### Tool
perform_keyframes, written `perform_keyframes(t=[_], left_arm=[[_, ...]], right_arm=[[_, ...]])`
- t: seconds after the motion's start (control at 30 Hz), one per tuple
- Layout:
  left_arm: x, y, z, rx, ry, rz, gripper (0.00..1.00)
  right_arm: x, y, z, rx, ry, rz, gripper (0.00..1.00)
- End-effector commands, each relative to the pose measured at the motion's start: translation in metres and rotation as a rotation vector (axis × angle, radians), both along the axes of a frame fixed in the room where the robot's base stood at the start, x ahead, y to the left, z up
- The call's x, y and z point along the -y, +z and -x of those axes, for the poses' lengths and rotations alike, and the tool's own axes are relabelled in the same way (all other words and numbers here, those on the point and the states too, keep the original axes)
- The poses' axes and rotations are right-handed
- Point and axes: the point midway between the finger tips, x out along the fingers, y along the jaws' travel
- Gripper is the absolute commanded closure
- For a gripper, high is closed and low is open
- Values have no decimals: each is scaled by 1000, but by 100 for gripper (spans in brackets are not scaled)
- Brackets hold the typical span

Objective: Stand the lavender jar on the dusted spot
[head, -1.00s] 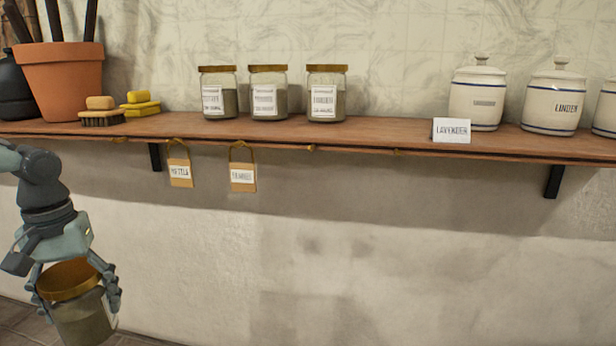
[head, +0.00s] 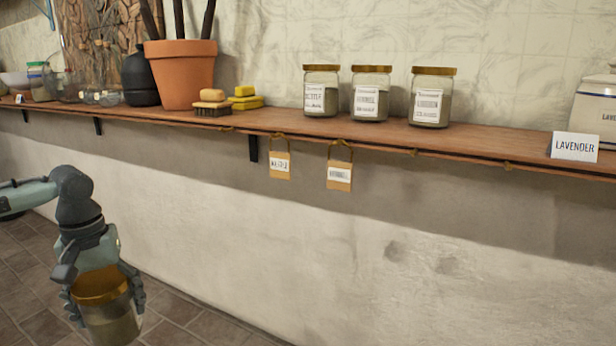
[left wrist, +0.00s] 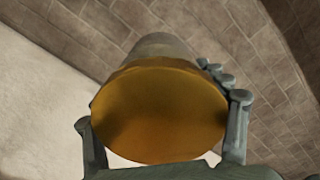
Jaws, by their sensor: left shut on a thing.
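My left gripper (head: 106,306) is shut around a glass jar (head: 112,322) with a gold-brown lid and greyish contents. It holds the jar upright below shelf height, out in front of the wall at the lower left. In the left wrist view the jar's round lid (left wrist: 160,112) lies between the fingers. No label shows on this jar. A white card (head: 575,146) reading LAVENDER stands at the shelf's front edge on the right. I cannot make out a dusted spot on the shelf. My right gripper is not in view.
The wooden shelf (head: 490,140) holds three labelled jars (head: 369,100), a terracotta pot (head: 180,80), brushes and sponges (head: 212,107), and a white canister (head: 597,105) at the right edge. Two tags (head: 340,175) hang from its edge. Shelf room is bare between the jars and card.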

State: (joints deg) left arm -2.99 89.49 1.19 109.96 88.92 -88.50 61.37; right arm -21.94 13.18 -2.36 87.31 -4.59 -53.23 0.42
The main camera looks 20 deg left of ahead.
Motion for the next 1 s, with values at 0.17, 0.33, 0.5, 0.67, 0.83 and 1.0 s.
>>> perform_keyframes(t=[0.17,0.33,0.5,0.67,0.83,1.0], left_arm=[[5,-1,-3,7,-3,5,84],[7,-5,-2,1,-7,-5,84],[17,-14,-2,6,-9,0,84],[37,-28,-4,7,-28,3,84],[81,-46,-14,10,-94,6,84],[145,-56,-31,12,-229,3,84]], right_arm=[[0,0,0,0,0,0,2],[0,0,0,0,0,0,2],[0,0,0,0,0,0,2],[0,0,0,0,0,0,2],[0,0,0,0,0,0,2],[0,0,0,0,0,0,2]])
